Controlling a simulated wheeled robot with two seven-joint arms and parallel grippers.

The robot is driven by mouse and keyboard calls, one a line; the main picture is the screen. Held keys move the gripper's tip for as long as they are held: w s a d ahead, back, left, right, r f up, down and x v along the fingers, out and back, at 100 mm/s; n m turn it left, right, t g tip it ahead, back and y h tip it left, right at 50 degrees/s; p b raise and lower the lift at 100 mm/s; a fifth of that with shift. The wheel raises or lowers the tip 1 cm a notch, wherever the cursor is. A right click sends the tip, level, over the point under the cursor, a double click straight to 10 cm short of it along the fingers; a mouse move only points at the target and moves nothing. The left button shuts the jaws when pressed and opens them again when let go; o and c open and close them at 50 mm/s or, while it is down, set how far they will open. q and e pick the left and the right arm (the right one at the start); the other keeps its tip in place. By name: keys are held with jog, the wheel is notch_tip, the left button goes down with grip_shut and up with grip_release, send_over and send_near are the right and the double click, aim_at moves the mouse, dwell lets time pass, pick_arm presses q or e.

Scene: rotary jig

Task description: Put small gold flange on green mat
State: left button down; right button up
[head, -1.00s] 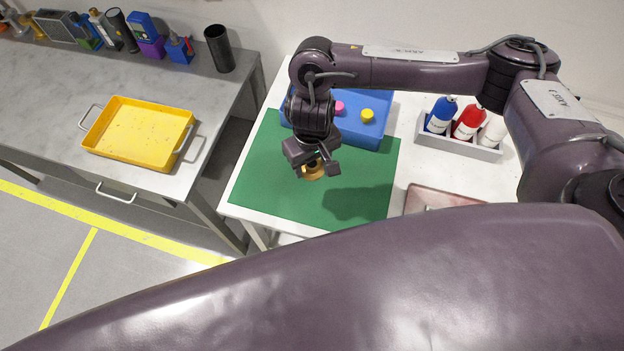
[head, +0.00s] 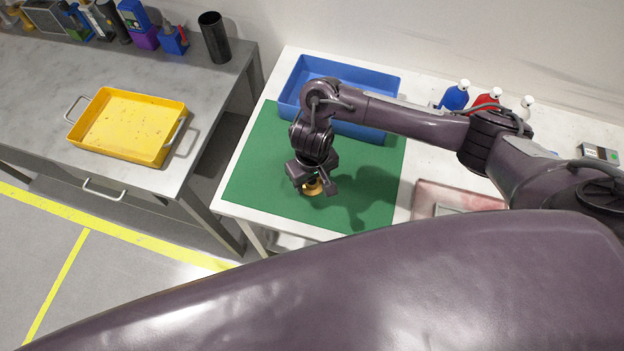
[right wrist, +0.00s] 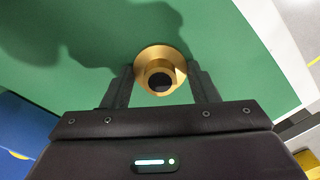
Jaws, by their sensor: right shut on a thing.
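The small gold flange (right wrist: 160,68) is between the fingers of my right gripper (right wrist: 162,88) in the right wrist view, its round rim and dark bore facing the camera. In the head view the gold flange (head: 312,187) shows just below my right gripper (head: 315,183), over the green mat (head: 262,165). The gripper is shut on it. The flange is low over the mat; I cannot tell whether it touches. The green mat (right wrist: 90,75) fills most of the background in the right wrist view. My left gripper is not in view.
A blue bin (head: 290,88) stands behind the mat, partly hidden by my right arm. Blue, red and white bottles (head: 455,96) stand at the back right. A pinkish tray (head: 428,200) lies right of the mat. A yellow tray (head: 125,128) sits on the left bench.

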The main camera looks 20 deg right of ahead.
aim_at(312, 182)
jog(key=shift+f, duration=0.1)
jog(key=o, duration=1.1)
notch_tip(312, 182, up, 12)
jog(key=p, duration=0.6)
jog(key=shift+s, duration=0.15)
